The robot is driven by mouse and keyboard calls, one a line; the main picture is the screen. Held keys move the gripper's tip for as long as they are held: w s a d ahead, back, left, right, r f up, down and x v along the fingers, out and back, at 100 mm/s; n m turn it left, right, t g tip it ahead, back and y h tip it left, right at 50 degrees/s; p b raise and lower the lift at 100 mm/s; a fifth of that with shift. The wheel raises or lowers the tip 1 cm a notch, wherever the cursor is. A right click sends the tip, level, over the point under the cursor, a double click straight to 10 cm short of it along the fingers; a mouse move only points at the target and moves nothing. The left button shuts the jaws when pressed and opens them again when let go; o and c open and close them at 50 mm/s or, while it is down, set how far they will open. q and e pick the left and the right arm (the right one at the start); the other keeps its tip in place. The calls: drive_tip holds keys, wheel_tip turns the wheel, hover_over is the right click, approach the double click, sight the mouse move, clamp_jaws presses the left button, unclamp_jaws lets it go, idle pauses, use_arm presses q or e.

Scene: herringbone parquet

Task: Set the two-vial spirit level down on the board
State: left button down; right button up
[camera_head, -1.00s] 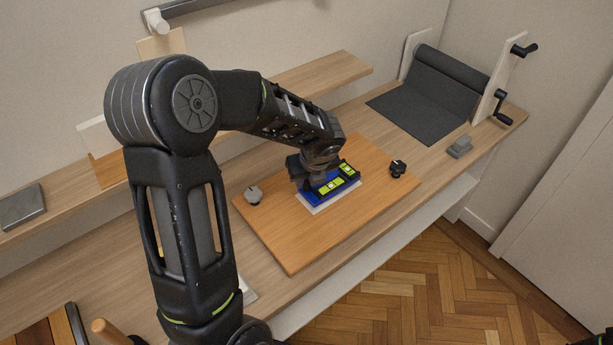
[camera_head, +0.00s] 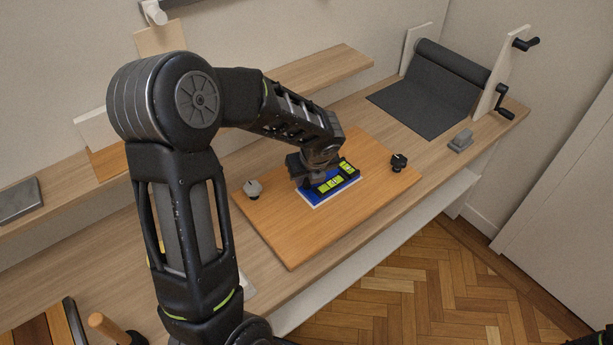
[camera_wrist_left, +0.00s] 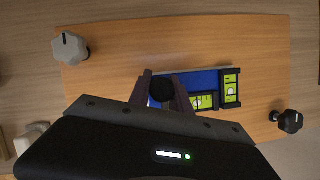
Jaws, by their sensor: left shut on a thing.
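The two-vial spirit level (camera_head: 342,178) is a dark L-shaped piece with two yellow-green vials. It also shows in the left wrist view (camera_wrist_left: 231,88), partly hidden by my fingers. My left gripper (camera_head: 312,181) is shut on it, with its fingers (camera_wrist_left: 163,90) around a round black part. The level is low over a blue patch with a pale border (camera_head: 317,203) on the orange-brown wooden board (camera_head: 290,238). I cannot tell whether it touches the patch.
A grey knob (camera_head: 253,188) stands at the board's left and a black knob (camera_head: 398,162) at its right. A grey block (camera_head: 460,141) and a dark roll of sheet (camera_head: 430,95) lie farther right. The board's front part is bare.

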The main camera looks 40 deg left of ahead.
use_arm(q)
drive_tip(key=c, duration=1.1)
unclamp_jaws()
drive_tip(key=shift+o, duration=0.4)
drive_tip(key=shift+o, duration=1.1)
drive_tip(key=v, duration=0.7)
drive_tip(key=shift+r, duration=0.35)
drive_tip(key=shift+s+d, duration=0.1)
drive_tip(key=shift+s, duration=0.05)
